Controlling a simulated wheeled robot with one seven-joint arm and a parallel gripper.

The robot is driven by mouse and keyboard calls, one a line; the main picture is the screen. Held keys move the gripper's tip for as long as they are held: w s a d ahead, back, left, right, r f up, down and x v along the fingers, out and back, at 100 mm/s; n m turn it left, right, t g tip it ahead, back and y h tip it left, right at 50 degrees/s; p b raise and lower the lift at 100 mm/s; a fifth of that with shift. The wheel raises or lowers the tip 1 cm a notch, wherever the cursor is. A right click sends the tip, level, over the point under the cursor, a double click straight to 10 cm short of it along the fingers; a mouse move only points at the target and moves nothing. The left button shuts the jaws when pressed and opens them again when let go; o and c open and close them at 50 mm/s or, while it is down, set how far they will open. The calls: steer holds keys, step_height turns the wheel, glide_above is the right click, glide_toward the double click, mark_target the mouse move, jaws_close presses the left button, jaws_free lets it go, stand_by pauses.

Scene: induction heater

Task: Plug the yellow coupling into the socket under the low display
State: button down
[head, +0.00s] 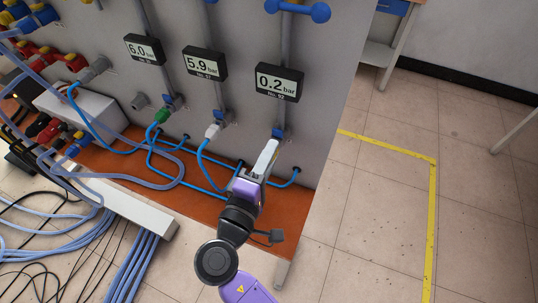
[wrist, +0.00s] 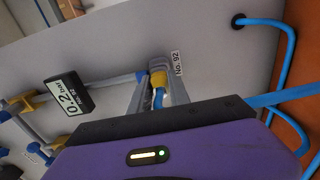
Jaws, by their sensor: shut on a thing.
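The low display (head: 279,82) reads 0.2 bar and is the rightmost of three on the grey panel; it also shows in the wrist view (wrist: 68,98). A blue part (head: 278,133) of its socket shows below it. My gripper (head: 267,155) is right in front of this socket. In the wrist view, my gripper (wrist: 160,92) is shut on the yellow coupling (wrist: 158,79), with a blue hose (wrist: 158,98) behind it. The coupling lies at the socket, beside the "No. 92" label (wrist: 177,63). I cannot tell how far it is seated. The fingers hide it in the head view.
Neighbouring sockets hold a green coupling (head: 162,115) and a white coupling (head: 213,131) on blue hoses. Blue hoses run over the orange base (head: 185,195). Loose hoses and cables crowd the left. Tiled floor (head: 385,190) is clear at the right.

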steer(key=shift+w, duration=0.15)
steer(key=c, duration=1.1)
jaws_free()
steer(key=shift+c, duration=0.2)
